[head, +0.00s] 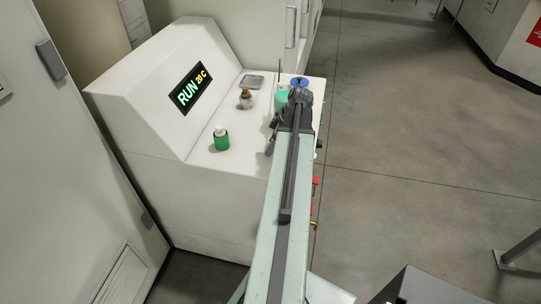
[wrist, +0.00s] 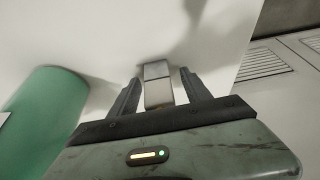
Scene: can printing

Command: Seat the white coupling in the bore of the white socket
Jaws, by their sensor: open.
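My gripper (wrist: 158,76) is open in the wrist view, its two dark fingers spread over a white surface. A small pale block-like piece (wrist: 158,92) with a greyer upper face lies between the fingers, with a gap on each side. I cannot tell whether it is the white coupling or the white socket, and no bore shows. In the head view my arm reaches over the right side of the white worktop (head: 200,163), and its end hides what lies beneath it.
A large green cylinder (wrist: 45,110) stands left of my gripper in the wrist view. The worktop also holds a green white-capped bottle (head: 221,140), a brown-topped bottle (head: 246,99), a grey tray (head: 252,82) and a blue item (head: 299,81). A sloped display panel (head: 190,87) rises at left.

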